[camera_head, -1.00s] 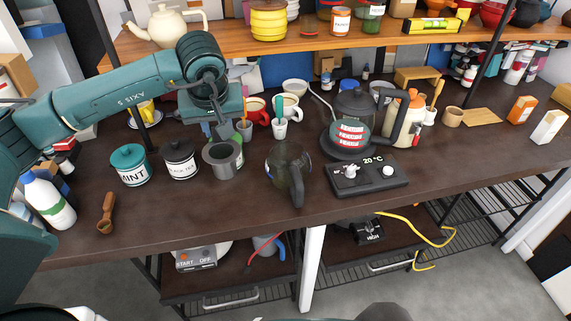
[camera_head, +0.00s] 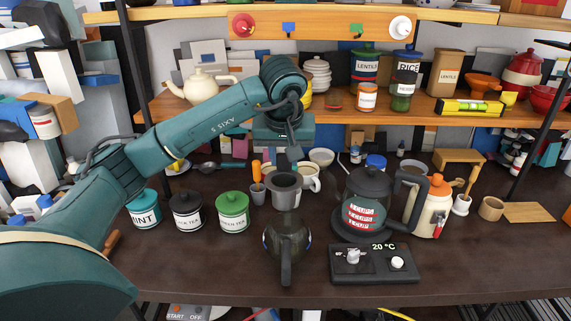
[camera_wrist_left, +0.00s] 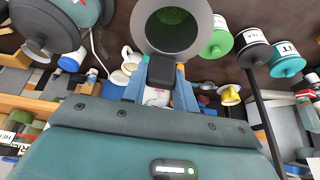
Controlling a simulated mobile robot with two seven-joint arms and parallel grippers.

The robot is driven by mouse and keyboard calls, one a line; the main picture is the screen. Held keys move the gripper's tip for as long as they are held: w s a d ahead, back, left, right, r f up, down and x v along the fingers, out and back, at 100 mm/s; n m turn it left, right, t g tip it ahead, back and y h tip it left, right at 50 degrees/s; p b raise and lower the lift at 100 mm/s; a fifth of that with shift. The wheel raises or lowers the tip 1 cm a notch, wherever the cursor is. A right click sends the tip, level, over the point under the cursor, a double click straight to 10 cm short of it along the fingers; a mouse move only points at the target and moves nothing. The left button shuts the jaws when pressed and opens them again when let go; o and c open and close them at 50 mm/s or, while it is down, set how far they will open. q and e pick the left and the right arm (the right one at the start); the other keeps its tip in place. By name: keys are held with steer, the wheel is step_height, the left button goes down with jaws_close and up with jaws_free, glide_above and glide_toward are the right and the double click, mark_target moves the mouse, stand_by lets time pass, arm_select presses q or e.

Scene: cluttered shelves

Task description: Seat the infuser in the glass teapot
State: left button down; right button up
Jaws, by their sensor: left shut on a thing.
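The infuser, a grey metal cup (camera_head: 286,192) with an open rim, is held upright by my left gripper (camera_head: 293,155), which is shut on its far side. My right gripper is not in view.
Mint (camera_head: 145,209), black tea (camera_head: 187,210) and green tea (camera_head: 233,212) jars stand left of the teapot. An electric kettle (camera_head: 367,205) and a control box (camera_head: 375,263) stand right. Cups crowd behind the infuser. The table front is mostly clear.

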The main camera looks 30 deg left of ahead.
mark_target(287, 168)
arm_select(q)
steer(key=shift+w+d+r, duration=0.1)
steer(key=shift+w+d, duration=0.15)
steer(key=shift+w, duration=0.05)
steer(key=shift+f+b, duration=0.65)
step_height(287, 168, down, 2)
steer(key=shift+f+b, duration=0.25)
steer(key=shift+b, duration=0.85)
steer(key=shift+f+b, duration=0.4)
steer(key=shift+f, duration=0.15)
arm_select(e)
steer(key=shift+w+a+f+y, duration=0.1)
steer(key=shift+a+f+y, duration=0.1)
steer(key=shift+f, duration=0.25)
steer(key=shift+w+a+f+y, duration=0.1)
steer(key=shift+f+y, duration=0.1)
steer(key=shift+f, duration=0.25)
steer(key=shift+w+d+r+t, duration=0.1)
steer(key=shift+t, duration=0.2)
arm_select(q)
steer(key=shift+f, duration=0.15)
